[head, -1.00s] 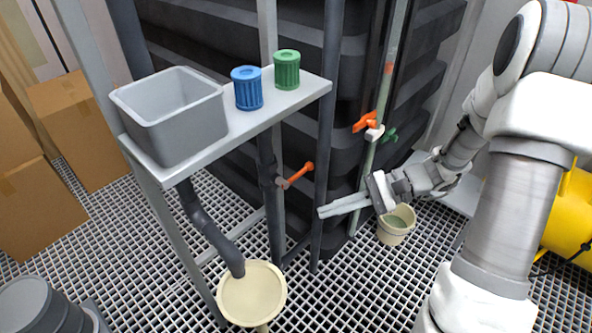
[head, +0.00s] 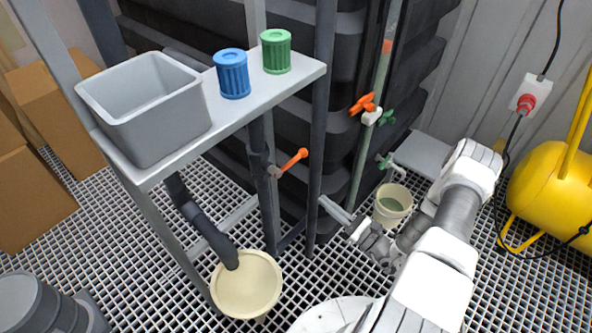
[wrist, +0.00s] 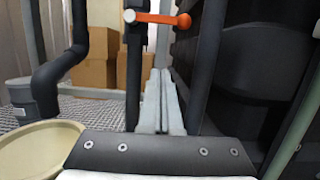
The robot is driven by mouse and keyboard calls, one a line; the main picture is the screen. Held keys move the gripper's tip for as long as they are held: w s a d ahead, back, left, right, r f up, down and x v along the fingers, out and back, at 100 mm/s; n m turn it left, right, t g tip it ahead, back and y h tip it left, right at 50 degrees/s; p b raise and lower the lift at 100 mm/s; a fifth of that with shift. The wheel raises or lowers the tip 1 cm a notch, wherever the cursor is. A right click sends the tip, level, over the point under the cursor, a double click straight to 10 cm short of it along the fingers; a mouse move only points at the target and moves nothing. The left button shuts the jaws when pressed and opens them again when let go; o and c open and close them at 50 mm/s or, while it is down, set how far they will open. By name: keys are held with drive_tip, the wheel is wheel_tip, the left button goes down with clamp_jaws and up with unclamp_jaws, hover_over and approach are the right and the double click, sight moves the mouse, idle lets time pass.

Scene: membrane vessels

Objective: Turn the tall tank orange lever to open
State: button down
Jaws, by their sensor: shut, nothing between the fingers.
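Two orange levers show in the head view. One orange lever (head: 295,159) sits on a dark vertical pipe under the shelf, slanting up to the right. The other orange lever (head: 363,104) sits higher, on a clear vertical tube against the tall black tank (head: 290,110). My gripper (head: 324,201) is shut and empty, low beside a dark post, right of and below the pipe lever, apart from it. In the wrist view the shut fingers (wrist: 160,74) point ahead, and an orange lever (wrist: 160,18) lies nearly level above their tips.
A shelf holds a grey basin (head: 150,110), a blue cup (head: 232,74) and a green cup (head: 276,52). A cream funnel bowl (head: 246,285) and a cream bucket (head: 392,205) stand low. Green valves (head: 386,117) and a yellow machine (head: 555,190) are at right. Frame posts stand close to my gripper.

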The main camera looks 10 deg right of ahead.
sight(291, 163)
drive_tip(key=w+a+r+b, duration=0.2)
drive_tip(key=w+a+r, duration=0.3)
drive_tip(key=w+r, duration=0.1)
drive_tip(key=shift+w+a, duration=0.35)
drive_tip(key=shift+w, duration=0.55)
drive_tip(key=shift+r, duration=0.1)
